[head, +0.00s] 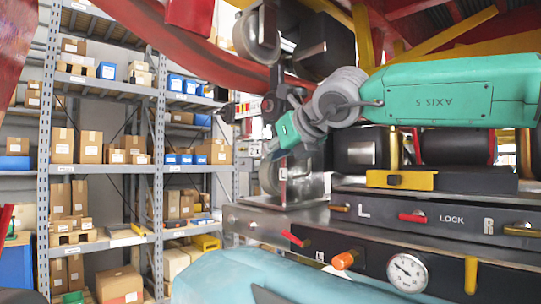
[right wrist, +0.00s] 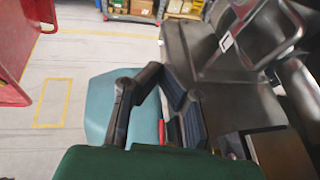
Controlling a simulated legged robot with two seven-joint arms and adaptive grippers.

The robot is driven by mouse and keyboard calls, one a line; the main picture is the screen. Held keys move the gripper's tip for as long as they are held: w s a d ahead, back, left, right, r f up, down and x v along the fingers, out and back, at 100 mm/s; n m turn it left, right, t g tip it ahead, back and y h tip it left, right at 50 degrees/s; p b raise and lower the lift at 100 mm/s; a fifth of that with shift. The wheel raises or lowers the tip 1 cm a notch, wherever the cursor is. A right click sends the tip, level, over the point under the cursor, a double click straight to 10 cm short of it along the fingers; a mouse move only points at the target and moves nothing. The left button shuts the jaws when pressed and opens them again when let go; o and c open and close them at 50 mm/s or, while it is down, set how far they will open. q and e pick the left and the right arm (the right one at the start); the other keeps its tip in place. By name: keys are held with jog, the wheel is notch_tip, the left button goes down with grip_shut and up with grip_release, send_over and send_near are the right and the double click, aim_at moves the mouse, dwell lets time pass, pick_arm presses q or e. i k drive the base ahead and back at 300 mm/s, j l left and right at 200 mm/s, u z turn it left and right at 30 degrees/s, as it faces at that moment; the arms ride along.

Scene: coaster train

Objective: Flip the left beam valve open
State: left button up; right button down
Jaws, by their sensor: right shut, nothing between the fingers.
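A red-handled lever (head: 295,239) sticks out at the left end of the lower control panel, near a small "L" label (head: 320,257). Which handle is the left beam valve is not written out. A red piece (right wrist: 162,132) also shows beyond my fingers in the right wrist view, partly hidden. My left gripper is not in view.
An orange knob (head: 343,261) and gauge (head: 407,272) sit on the lower panel. A light-blue rounded body (head: 240,273) lies in front. Shelves with boxes (head: 63,145) stand left.

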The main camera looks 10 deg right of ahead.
aim_at(307, 242)
jog(key=k, duration=1)
